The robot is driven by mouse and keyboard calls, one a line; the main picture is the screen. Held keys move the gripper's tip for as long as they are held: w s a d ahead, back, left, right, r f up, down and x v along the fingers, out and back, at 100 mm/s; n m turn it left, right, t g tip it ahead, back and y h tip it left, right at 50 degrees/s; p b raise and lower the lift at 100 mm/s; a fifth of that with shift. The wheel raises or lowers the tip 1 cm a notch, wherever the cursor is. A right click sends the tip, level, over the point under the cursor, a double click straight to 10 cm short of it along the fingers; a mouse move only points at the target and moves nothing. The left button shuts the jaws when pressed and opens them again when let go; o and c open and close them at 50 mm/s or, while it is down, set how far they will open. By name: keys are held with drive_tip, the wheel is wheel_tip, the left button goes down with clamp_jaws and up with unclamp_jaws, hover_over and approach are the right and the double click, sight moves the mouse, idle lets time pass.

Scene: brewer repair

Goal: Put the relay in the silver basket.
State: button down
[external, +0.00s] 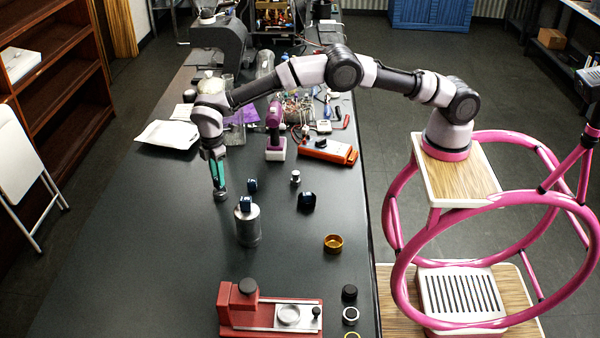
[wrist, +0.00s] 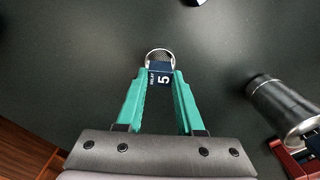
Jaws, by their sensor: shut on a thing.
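My gripper (wrist: 160,75) points down with its green fingers closed on the relay (wrist: 159,77), a dark blue block with a white 5 and small lettering. The relay is hidden there by the fingers.
A metal cylinder (external: 248,226) with a blue block (external: 245,203) on top stands right of my gripper. The table's left front is clear.

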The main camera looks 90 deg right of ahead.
drive_tip(key=shift+f, duration=0.2)
drive_tip(key=shift+c, duration=2.3)
unclamp_jaws()
